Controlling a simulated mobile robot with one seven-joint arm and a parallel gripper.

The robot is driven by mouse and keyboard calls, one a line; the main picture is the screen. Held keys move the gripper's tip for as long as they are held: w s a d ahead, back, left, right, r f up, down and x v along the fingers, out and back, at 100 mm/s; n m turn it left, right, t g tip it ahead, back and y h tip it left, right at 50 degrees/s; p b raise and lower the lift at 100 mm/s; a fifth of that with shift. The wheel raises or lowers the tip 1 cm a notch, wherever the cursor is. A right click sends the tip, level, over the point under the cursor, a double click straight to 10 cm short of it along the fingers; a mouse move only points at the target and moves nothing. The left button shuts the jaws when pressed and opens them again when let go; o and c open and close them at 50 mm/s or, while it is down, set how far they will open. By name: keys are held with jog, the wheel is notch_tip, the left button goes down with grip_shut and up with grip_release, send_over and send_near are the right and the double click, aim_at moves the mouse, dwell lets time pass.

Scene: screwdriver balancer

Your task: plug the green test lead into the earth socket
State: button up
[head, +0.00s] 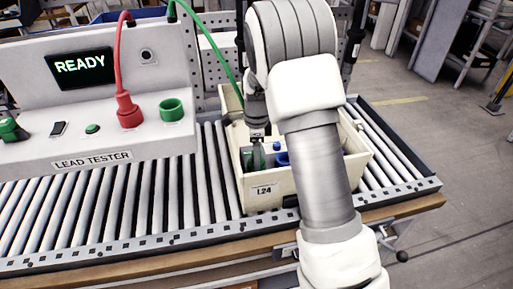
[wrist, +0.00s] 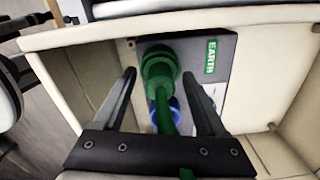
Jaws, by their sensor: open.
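The green test lead (head: 212,45) runs from the tester down into the cream crate. Its green plug (wrist: 161,70) stands at the dark panel beside the green EARTH label (wrist: 211,57) in the wrist view. The plug covers the earth socket, so how deep it sits cannot be told. My gripper (wrist: 160,80) is open, with one finger on each side of the plug and a visible gap to both. The lead passes back between the fingers. In the head view my gripper reaches down into the crate, and a green part (head: 251,157) shows beneath it.
The cream crate L24 (head: 264,197) stands on the roller conveyor (head: 120,212), its walls close around my gripper. A blue part (wrist: 174,112) is beside the plug. The lead tester (head: 95,150) at left reads READY and has a red plug (head: 128,111) and an empty green holder (head: 171,109).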

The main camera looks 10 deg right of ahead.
notch_tip(320, 180, up, 17)
jog(key=p, duration=0.1)
jog(key=shift+r+p, duration=0.2)
jog(key=shift+p, duration=0.15)
jog(key=s+r+n+t, duration=0.3)
jog(key=s+r+n, duration=0.6)
jog(key=s, duration=0.4)
jog(key=s+f+n+t, duration=0.2)
jog(key=s+n, duration=0.9)
jog(key=s, duration=0.4)
jog(key=shift+s+t, duration=0.2)
jog(key=shift+t, duration=0.1)
